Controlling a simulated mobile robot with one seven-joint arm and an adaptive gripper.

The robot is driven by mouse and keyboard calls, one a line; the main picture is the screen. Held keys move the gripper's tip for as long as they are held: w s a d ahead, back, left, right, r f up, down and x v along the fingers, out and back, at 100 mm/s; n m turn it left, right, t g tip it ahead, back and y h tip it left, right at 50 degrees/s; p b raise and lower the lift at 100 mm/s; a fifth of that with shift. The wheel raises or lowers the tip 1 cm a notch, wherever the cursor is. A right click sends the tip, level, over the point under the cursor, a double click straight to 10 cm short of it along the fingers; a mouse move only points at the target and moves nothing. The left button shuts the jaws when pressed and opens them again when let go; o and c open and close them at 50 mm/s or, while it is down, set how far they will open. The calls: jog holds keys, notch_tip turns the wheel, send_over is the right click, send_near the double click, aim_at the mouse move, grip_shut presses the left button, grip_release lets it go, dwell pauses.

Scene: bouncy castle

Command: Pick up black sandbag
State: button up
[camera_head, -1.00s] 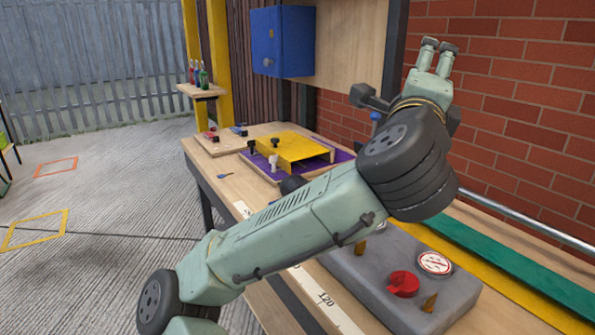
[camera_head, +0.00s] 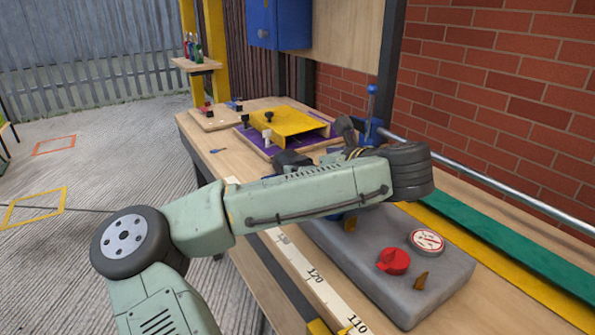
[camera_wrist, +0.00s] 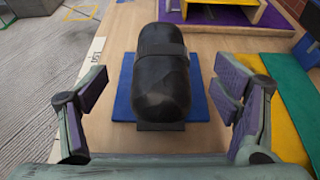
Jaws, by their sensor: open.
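The black sandbag (camera_wrist: 161,82) shows in the wrist view as a dark, rounded cylinder with a band around it. It lies lengthwise on a blue mat (camera_wrist: 122,104) on the wooden workbench. My gripper (camera_wrist: 161,98) is open, its two padded fingers apart to the left and right of the sandbag's near end and not touching it. In the head view my arm hides most of the sandbag and the blue mat, and the gripper's fingertips are not clearly seen there.
A grey block (camera_head: 388,268) with a red knob (camera_head: 393,261) and a round sign (camera_head: 427,241) sits on the bench (camera_head: 216,158). Farther back is a yellow frame (camera_head: 285,124) on a purple base. A blue clamp (camera_head: 372,118) stands near the metal rail (camera_head: 480,171) by the brick wall.

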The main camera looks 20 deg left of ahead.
aim_at(301, 162)
jog(key=shift+x, duration=2.7)
jog(key=shift+r, duration=0.1)
jog(key=shift+c, duration=0.6)
grip_shut()
